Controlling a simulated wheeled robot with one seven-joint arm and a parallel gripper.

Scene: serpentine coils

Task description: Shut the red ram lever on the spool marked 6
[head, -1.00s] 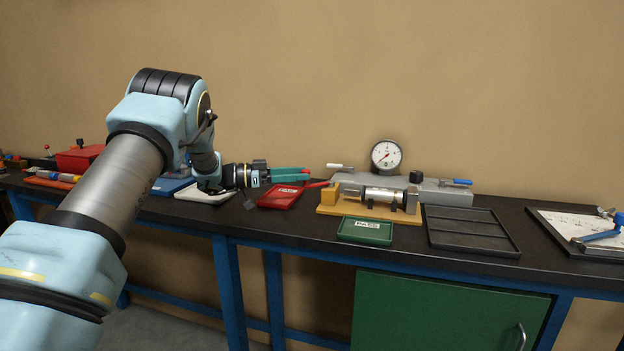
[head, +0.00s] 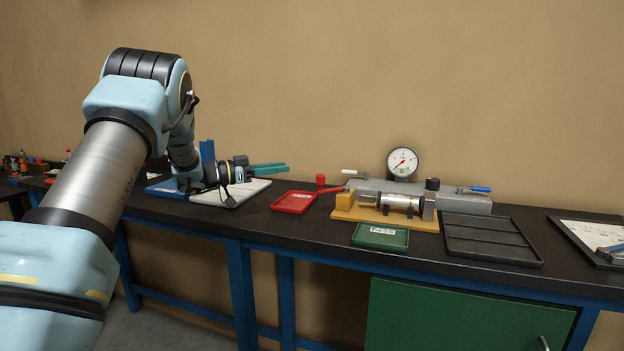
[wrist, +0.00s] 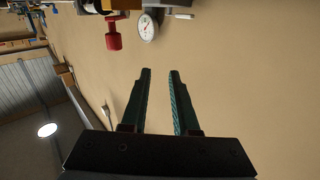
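The red lever (head: 332,190) with an upright red knob (head: 320,180) sticks out left from the wooden-yellow fixture (head: 345,214). A silver cylindrical spool (head: 398,202) lies across the fixture; its number cannot be read. My gripper (head: 284,169), with green fingers, is left of the red knob, apart from it and above the bench. The wrist view shows the two fingers (wrist: 160,72) apart with nothing between them. The red knob also shows there (wrist: 114,35), beyond the fingertips to the upper left.
A gauge (head: 402,162) stands on a grey block with white and blue handles behind the fixture. A red tray (head: 294,202) lies below my gripper, a green PASS tray (head: 380,237) before the fixture. A black divided tray (head: 490,240) lies right.

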